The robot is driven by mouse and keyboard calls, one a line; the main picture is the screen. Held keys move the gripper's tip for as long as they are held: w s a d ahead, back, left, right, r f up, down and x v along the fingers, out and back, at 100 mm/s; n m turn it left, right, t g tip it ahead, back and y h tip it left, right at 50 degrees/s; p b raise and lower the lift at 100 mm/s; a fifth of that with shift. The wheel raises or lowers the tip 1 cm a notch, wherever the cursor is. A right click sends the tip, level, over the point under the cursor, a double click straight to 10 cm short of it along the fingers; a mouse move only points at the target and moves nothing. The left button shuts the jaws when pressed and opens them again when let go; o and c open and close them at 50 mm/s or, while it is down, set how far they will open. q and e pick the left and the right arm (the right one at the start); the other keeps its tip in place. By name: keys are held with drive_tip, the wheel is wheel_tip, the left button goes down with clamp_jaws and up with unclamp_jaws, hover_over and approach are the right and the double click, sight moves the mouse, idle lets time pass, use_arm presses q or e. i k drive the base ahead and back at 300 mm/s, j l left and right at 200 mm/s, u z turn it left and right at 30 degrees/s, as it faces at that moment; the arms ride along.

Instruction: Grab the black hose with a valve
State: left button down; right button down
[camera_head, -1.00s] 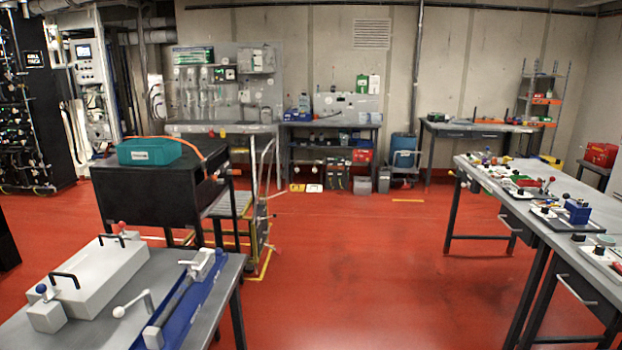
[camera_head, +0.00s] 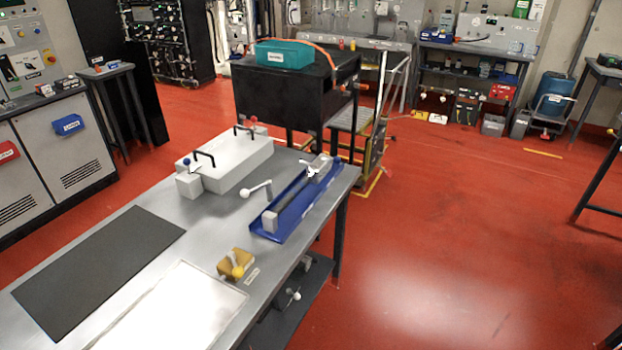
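I cannot pick out a black hose with a valve for certain. On the near metal bench (camera_head: 215,225), a blue tray (camera_head: 287,230) holds a long grey bar-like part with a pale fitting at its far end. A white-knobbed lever (camera_head: 258,188) stands beside the tray. A thin dark curved thing (camera_head: 470,39) lies on the far back bench, too small to identify. An orange hose (camera_head: 318,49) lies on the black cart. Neither of my grippers shows in the head view.
A white box (camera_head: 227,167) with black handles, a dark mat (camera_head: 100,265) and a yellow block (camera_head: 236,263) are on the near bench. A black cart (camera_head: 290,95) carrying a teal box (camera_head: 285,54) stands behind it. Red floor (camera_head: 450,220) is open to the right.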

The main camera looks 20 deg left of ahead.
sight(270, 219)
drive_tip(key=i+u, duration=0.15)
drive_tip(key=u, duration=0.25)
drive_tip(key=i+l+u, duration=0.15)
drive_tip(key=u, duration=0.25)
drive_tip(key=i+l+u, duration=0.1)
drive_tip(key=u, duration=0.3)
